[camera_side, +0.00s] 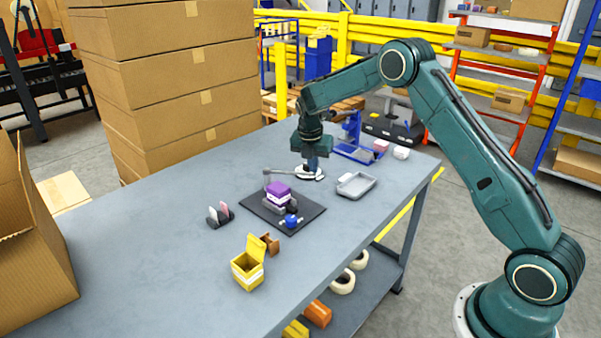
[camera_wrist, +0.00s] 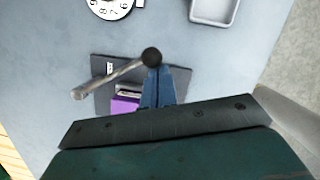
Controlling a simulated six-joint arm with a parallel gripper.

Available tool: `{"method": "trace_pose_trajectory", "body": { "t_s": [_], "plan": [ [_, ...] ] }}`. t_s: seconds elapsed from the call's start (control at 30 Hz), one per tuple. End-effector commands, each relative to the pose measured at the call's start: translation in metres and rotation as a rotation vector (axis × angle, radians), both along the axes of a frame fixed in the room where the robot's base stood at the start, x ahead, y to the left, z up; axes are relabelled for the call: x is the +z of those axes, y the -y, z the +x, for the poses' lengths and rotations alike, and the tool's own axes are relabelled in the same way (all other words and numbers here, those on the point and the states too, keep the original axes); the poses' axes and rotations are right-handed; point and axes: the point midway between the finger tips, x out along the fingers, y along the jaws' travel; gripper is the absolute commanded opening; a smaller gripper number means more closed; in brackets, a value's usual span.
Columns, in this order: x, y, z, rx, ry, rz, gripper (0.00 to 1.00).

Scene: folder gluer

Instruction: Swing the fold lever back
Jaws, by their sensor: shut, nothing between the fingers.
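The fold lever is a grey metal rod (camera_wrist: 112,78) with a dark round knob (camera_wrist: 152,57) at its end. In the side view the lever arm (camera_side: 283,171) reaches right from an upright post at the back of a black base plate (camera_side: 254,208). A purple box (camera_side: 278,189) sits on the plate and shows partly in the wrist view (camera_wrist: 124,105). My gripper (camera_side: 311,169) points down by the lever's knob end. In the wrist view its blue fingers (camera_wrist: 158,80) are shut and empty, with the tips close beside the knob. I cannot tell whether they touch it.
A white numbered dial (camera_wrist: 110,6) lies behind the lever. A grey tray (camera_side: 356,185) stands right of the plate. A blue-knobbed part (camera_side: 291,221) is at the plate's front. A yellow box (camera_side: 247,268) and a card holder (camera_side: 220,215) stand nearer.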

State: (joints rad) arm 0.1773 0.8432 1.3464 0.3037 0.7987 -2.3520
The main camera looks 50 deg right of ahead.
Motion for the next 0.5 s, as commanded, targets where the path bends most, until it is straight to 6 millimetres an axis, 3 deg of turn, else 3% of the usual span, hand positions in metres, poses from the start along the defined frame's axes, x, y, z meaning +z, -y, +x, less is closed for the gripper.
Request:
{"method": "trace_pose_trajectory", "body": {
  "t_s": [0.27, 0.5],
  "plan": [
    [-0.006, -0.012, -0.006, 0.002, 0.000, 0.000, 0.00],
    [-0.013, -0.034, -0.016, 0.003, 0.003, 0.000, 0.00]
  ]
}}
